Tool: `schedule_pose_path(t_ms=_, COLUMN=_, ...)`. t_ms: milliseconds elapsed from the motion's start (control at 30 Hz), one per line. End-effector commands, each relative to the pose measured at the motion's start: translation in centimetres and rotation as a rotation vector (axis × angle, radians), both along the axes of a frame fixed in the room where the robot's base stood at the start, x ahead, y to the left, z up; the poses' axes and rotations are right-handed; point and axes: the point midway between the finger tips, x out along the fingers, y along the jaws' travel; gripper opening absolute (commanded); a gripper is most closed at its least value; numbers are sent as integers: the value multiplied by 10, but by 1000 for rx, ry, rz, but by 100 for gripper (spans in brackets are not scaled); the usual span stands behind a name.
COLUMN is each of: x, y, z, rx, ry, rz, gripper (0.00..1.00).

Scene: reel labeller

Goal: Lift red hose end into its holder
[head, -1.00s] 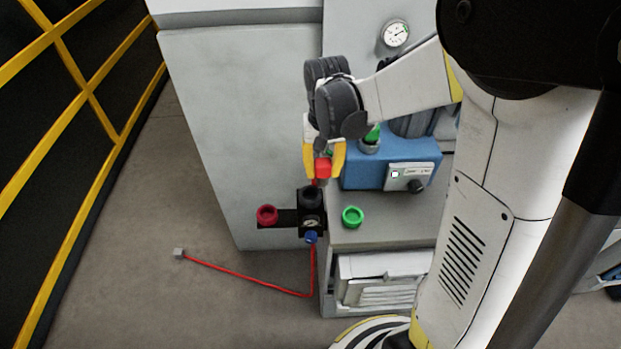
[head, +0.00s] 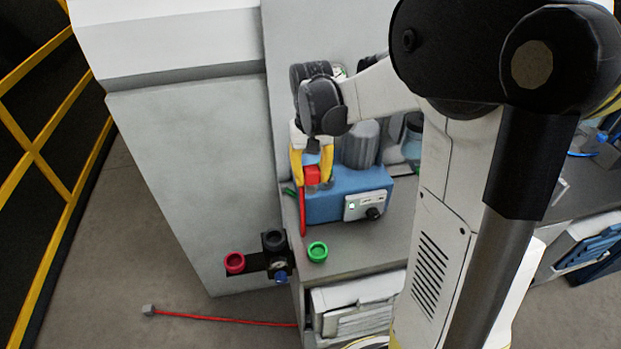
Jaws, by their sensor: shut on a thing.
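My gripper (head: 311,181) has yellow fingers shut on the red hose end (head: 312,174), a red block held in front of the blue machine. A red hose (head: 302,212) hangs from it toward the bench. More red hose (head: 225,319) lies on the floor, running from a small grey block (head: 148,310) to the bench. A red ring holder (head: 235,262) sits lower left of my gripper, on a black bracket beside the bench. The held end is above and to the right of this holder, apart from it. The holder's opening looks empty.
A black ring (head: 274,239) and a small gauge with a blue fitting (head: 281,276) share the bracket. A green ring (head: 317,251) is at the bench edge. The blue machine (head: 335,205) stands close behind my gripper. A tall grey cabinet (head: 190,170) is at left.

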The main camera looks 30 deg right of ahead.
Motion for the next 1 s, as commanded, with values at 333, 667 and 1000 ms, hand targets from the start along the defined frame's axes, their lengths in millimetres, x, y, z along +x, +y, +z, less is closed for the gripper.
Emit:
schedule_pose_path(t_ms=333, x=0, y=0, z=25, rx=0, ry=0, rz=0, gripper=0)
schedule_pose_path(t_ms=667, x=0, y=0, z=38, rx=0, ry=0, rz=0, gripper=0)
schedule_pose_path(t_ms=1000, x=0, y=0, z=37, rx=0, ry=0, rz=0, gripper=0)
